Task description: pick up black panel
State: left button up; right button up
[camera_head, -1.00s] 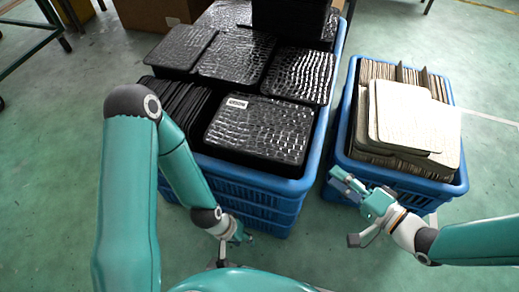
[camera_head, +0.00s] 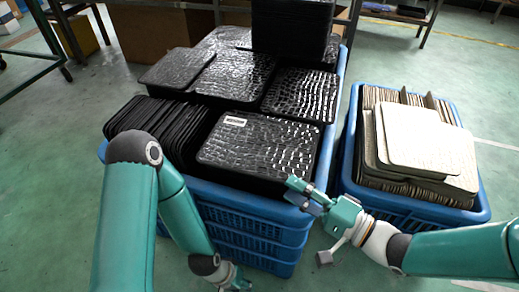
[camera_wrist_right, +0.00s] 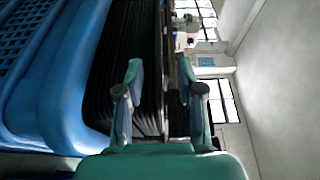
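Black textured panels lie in stacks in the large blue crate (camera_head: 262,205). The front stack's top black panel (camera_head: 258,145) carries a white label. My right gripper (camera_head: 304,194) is at that stack's front right corner, over the crate rim. In the right wrist view its two fingers are apart, and the dark layered panel edges (camera_wrist_right: 120,75) show beyond and between them. I see no panel clamped in it. My left gripper (camera_head: 238,284) hangs low in front of the crate, at the picture's bottom edge, partly cut off; its fingers are unclear.
A smaller blue crate (camera_head: 415,212) with beige panels (camera_head: 415,138) stands to the right. Upright black panels (camera_head: 160,128) fill the large crate's left front. A taller black stack (camera_head: 290,30) stands at the back. Green floor is free at the left.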

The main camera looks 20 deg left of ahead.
aim_at(276, 182)
jog(key=b+x, duration=0.1)
jog(key=x, duration=0.2)
jog(key=b+x, duration=0.1)
jog(key=x, duration=0.1)
jog(key=shift+s+a+f+b, duration=0.15)
jog(key=shift+a+f+b, duration=0.05)
jog(key=shift+f+b, duration=0.1)
jog(key=shift+a+r, duration=0.1)
jog(key=shift+a, duration=0.2)
grip_shut()
